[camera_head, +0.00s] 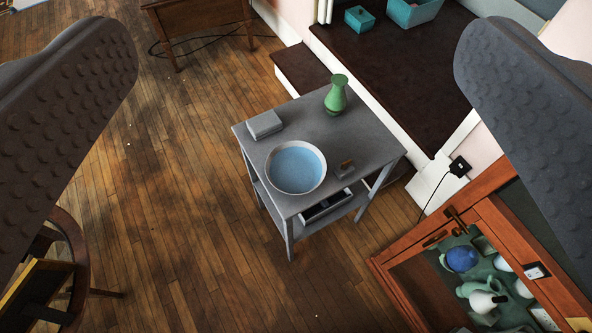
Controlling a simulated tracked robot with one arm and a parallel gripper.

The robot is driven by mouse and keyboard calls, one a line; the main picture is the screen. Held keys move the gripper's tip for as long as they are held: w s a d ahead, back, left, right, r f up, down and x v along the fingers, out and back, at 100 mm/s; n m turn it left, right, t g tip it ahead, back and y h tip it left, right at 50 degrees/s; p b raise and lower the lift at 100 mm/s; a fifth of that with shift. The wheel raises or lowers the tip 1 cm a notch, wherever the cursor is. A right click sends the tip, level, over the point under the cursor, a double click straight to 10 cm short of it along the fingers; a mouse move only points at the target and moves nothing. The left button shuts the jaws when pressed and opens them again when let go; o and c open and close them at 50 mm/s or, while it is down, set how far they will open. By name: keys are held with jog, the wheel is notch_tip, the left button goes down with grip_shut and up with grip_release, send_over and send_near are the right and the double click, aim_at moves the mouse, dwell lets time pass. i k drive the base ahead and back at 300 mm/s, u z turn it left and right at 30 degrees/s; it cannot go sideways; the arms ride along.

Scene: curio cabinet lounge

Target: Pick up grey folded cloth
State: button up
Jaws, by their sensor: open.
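The grey folded cloth (264,124) looks like a small grey block lying flat near the far left corner of a grey side table (309,127). My gripper (296,85) is open, with its two dark studded fingers at the left and right edges of the view. The table and the cloth show between the fingers, well beyond them. Nothing is held. The cloth is in full view.
The table also bears a blue bowl (296,167), a green vase (336,95) and a small brown item (344,168). A glass-fronted cabinet (480,262) stands at lower right, a round wooden piece (72,262) at lower left. Wooden floor (165,190) left of the table is clear.

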aim_at(265, 124)
jog(key=u, duration=0.15)
jog(key=i, duration=1.3)
jog(key=z, duration=0.3)
